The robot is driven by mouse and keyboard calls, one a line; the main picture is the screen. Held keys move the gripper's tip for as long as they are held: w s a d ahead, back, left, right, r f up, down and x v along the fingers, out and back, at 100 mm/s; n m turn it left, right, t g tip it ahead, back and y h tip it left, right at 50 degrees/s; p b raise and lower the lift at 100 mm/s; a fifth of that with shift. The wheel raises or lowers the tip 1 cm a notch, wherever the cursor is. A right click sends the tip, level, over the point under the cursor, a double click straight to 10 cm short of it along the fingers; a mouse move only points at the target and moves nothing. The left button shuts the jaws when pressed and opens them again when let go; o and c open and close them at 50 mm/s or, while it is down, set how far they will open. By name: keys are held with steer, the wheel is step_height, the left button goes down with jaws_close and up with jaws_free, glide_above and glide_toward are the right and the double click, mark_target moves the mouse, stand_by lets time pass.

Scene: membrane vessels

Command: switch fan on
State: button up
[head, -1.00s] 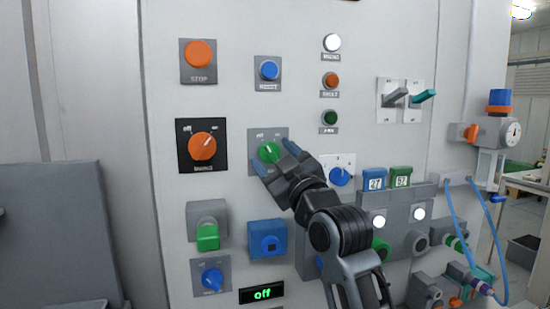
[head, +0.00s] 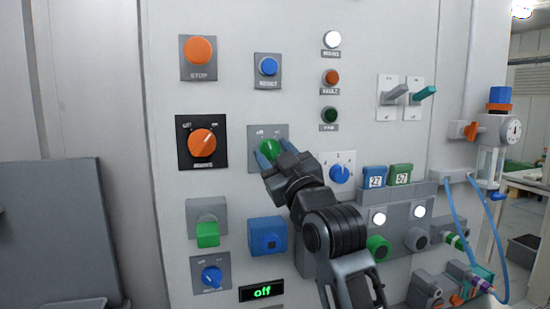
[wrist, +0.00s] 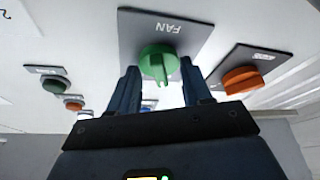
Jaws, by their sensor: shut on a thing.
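The green fan knob (head: 270,148) sits on a grey plate on the upright panel. The plate reads FAN in the wrist view, where the knob (wrist: 158,64) lies between the two fingers. My gripper (head: 268,158) is shut on the knob, one finger on each side; it also shows in the wrist view (wrist: 160,85). The fingers hide the lower part of the knob and plate in the head view. The dark green fan lamp (head: 330,115) looks unlit.
The orange mains knob (head: 203,142) is to the left and a blue knob (head: 340,174) to the right. A blue reset button (head: 268,67) is above. A display (head: 262,291) below reads off. Two toggle levers (head: 396,94) stick out at the upper right.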

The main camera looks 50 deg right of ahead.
steer(key=m+h+b, duration=0.1)
steer(key=m+b, duration=0.1)
steer(key=m+g+h+b, duration=0.1)
steer(key=m+b, duration=0.1)
steer(key=m, duration=0.1)
steer(key=m+g+h+b, duration=0.1)
steer(key=m+b, duration=0.1)
steer(key=m, duration=0.1)
steer(key=shift+w+a+f+h, duration=0.1)
steer(key=shift+a+f+h, duration=0.1)
steer(key=shift+f+h, duration=0.2)
steer(key=m+g+b, duration=0.1)
steer(key=m+b, duration=0.1)
steer(key=m+h+b, duration=0.1)
steer(key=m, duration=0.1)
steer(key=shift+r+m+g+h+b, duration=0.1)
steer(key=shift+m+g+h+b, duration=0.2)
steer(key=shift+g+b, duration=0.1)
steer(key=shift+r+m+g+h+b, duration=0.15)
steer(key=shift+m+g+h+b, duration=0.25)
steer(key=shift+m+b, duration=0.65)
steer(key=shift+r+m, duration=0.1)
steer(key=shift+m, duration=0.35)
steer(key=o, duration=1)
steer(key=b+v, duration=0.1)
steer(key=v, duration=0.6)
steer(key=shift+a+b, duration=0.35)
steer(key=shift+a, duration=0.05)
